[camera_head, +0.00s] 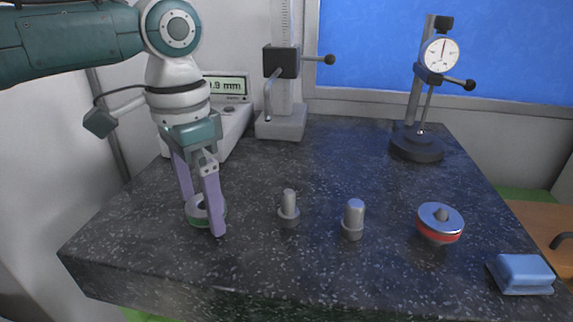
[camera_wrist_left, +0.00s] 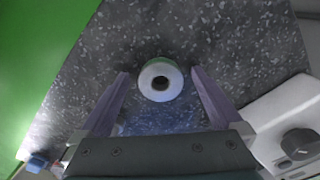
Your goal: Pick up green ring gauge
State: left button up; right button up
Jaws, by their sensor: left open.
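The green ring gauge (camera_head: 192,212) is a short metal ring with a green band, at the left front of the granite table. In the left wrist view the ring gauge (camera_wrist_left: 160,68) shows as a pale ring with a dark hole, between the fingers. My left gripper (camera_head: 203,216) points down over it, open, with one purple finger on either side. In the wrist view the fingers of the left gripper (camera_wrist_left: 160,76) show a gap to the ring on both sides. The near finger hides part of the ring in the head view. My right gripper is not in view.
On the granite table (camera_head: 330,270), two metal plugs (camera_head: 289,212) (camera_head: 354,218) and a red-banded ring (camera_head: 440,228) stand to the right. A blue block (camera_head: 522,271) lies at the right front corner. A height gauge (camera_head: 281,125), digital readout (camera_head: 229,115) and dial stand (camera_head: 417,147) are behind.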

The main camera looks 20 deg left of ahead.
pick_arm(q)
grip_shut()
dwell(0.8)
